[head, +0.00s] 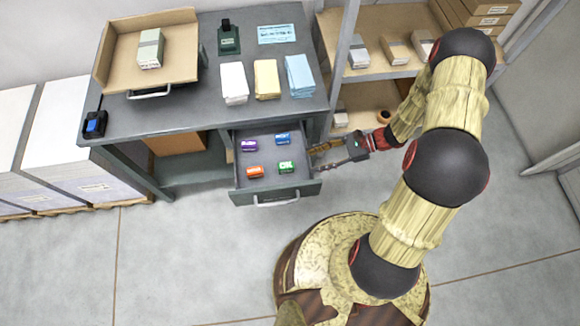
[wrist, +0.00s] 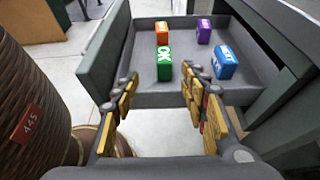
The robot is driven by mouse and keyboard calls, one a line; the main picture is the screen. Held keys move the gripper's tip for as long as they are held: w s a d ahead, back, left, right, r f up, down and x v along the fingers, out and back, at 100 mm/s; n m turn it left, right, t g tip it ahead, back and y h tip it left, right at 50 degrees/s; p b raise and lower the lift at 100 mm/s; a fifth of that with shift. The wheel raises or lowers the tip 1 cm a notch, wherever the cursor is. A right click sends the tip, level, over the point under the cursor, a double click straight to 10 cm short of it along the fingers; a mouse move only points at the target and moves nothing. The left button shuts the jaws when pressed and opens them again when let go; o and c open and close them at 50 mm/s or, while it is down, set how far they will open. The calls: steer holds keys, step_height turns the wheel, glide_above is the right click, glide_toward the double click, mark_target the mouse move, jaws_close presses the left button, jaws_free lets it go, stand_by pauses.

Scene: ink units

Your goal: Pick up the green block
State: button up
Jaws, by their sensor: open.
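The green block (head: 286,167) lies in the open drawer (head: 240,197), at its front right in the head view. It has white letters, "OK". In the wrist view the green block (wrist: 164,64) is near the drawer's close wall, in line with the gap between my fingers. My gripper (head: 318,157) is open and empty at the drawer's right side in the head view, apart from the block. In the wrist view both fingers of my gripper (wrist: 160,85) show, spread wide, on the near side of the drawer wall.
An orange block (head: 255,171), a purple block (head: 249,145) and a blue block (head: 283,138) share the drawer. The blue block (wrist: 224,62) is right of the green one in the wrist view. The desk top (head: 180,115) overhangs the drawer's back. Shelves (head: 385,70) stand behind my arm.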

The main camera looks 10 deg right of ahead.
steer(key=b, duration=0.2)
glide_toward(278, 169)
steer(key=shift+s+a+f, duration=0.3)
steer(key=shift+a+f, duration=0.2)
steer(key=shift+a, duration=0.05)
steer(key=shift+w+b+x, duration=0.2)
steer(key=shift+b+x, duration=0.35)
steer(key=shift+x, duration=0.9)
steer(key=shift+w+b+x, duration=0.15)
steer(key=shift+b+x, duration=0.35)
steer(key=shift+x, duration=0.9)
steer(key=shift+c, duration=1.3)
jaws_close()
